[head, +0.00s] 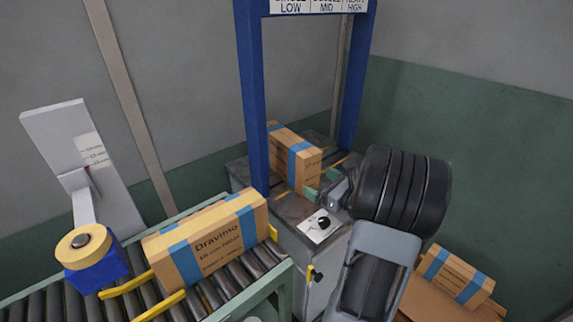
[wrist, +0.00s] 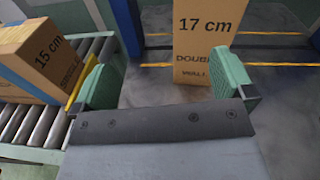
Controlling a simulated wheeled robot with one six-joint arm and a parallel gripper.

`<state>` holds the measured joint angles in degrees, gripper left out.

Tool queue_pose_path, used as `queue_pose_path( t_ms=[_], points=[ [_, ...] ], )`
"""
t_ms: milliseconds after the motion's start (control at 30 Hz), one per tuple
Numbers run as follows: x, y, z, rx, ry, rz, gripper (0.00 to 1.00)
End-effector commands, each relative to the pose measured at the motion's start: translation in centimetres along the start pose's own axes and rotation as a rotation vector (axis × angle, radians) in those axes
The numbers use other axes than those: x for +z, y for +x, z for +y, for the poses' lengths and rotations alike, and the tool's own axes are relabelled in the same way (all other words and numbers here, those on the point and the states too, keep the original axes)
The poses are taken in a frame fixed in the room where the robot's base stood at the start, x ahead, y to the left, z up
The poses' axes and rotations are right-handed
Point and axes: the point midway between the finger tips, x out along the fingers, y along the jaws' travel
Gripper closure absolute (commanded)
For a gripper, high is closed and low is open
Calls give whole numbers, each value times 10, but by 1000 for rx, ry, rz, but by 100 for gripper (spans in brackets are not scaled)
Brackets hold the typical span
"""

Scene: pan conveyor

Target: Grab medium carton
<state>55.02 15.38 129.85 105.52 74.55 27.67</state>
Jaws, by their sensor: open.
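A tall carton with blue tape (head: 296,158) stands upright on the grey machine bed under the blue frame. In the wrist view its face (wrist: 205,45) reads "17 cm" and "DOUBLE WALL". My gripper (head: 320,192) is open, its green fingers in front of this carton. In the wrist view the gripper (wrist: 165,88) is empty, and the carton stands ahead, nearer the right finger. A wider carton (head: 210,240) marked "Dravimo" lies on the roller conveyor; the wrist view shows it at the left (wrist: 42,60), marked "15 cm". Which one is medium is not written on the cartons.
The blue frame (head: 252,95) bears a sign (head: 318,6) with LOW, MID and HIGH. Another taped carton (head: 455,277) sits at the lower right on a brown surface. A tape dispenser (head: 90,255) and grey panel (head: 85,160) stand left. Yellow guides (head: 160,305) edge the conveyor.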

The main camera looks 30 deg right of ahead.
Motion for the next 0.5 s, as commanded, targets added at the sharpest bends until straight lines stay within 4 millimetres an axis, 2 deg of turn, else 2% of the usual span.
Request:
queue_pose_path(
  t_ms=[33,167,500],
  points=[
    [-10,-7,-14,-57,38,-19,0],
    [-16,-10,-35,-139,94,-54,0],
    [-13,44,-49,-159,107,-66,0]
  ],
)
